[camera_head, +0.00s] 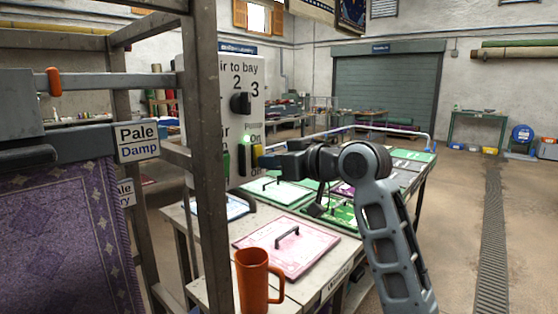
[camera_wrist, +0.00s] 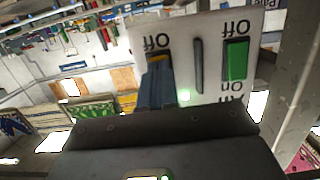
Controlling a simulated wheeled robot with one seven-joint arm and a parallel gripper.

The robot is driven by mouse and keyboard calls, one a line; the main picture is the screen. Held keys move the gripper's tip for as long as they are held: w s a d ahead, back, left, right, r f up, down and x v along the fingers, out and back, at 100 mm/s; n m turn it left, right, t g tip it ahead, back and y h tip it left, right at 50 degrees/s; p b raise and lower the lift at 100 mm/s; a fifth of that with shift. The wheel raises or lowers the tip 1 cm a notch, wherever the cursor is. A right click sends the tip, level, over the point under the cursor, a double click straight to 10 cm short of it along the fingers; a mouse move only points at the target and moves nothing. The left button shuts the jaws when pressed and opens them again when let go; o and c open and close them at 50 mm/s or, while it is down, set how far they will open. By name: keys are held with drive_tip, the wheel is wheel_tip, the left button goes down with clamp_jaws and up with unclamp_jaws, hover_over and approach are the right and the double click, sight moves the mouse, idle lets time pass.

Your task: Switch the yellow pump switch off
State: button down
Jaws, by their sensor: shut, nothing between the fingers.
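A white control panel (camera_head: 241,75) stands upright at the left of the middle, with "On" and "Off" labels. The yellow pump switch (camera_wrist: 158,60) shows only as a small strip in the wrist view, where the picture is upside down. My gripper (camera_head: 263,161) is shut and empty, its tips at the panel over this switch. In the wrist view my fingers (camera_wrist: 155,88) hide most of it, so I cannot tell its position or whether they touch. A green switch (camera_wrist: 237,60) sits beside it, clear of my fingers. A small green light (camera_wrist: 184,95) glows between them.
A black knob (camera_head: 241,103) sits higher on the panel. Below my arm, a table holds a pink board (camera_head: 284,247) with a handle, green boards and an orange mug (camera_head: 255,281). A wooden post (camera_head: 207,150) and a purple rug (camera_head: 70,235) stand left. Floor is open at right.

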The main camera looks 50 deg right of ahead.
idle(0.3)
drive_tip(key=t+b, duration=0.1)
drive_tip(key=b, duration=0.2)
drive_tip(key=w+f+t+b, duration=0.1)
drive_tip(key=t+b, duration=0.1)
drive_tip(key=b, duration=0.2)
drive_tip(key=shift+a+b, duration=0.15)
drive_tip(key=shift+b, duration=0.15)
drive_tip(key=shift+w+r, duration=0.1)
drive_tip(key=shift+r, duration=0.05)
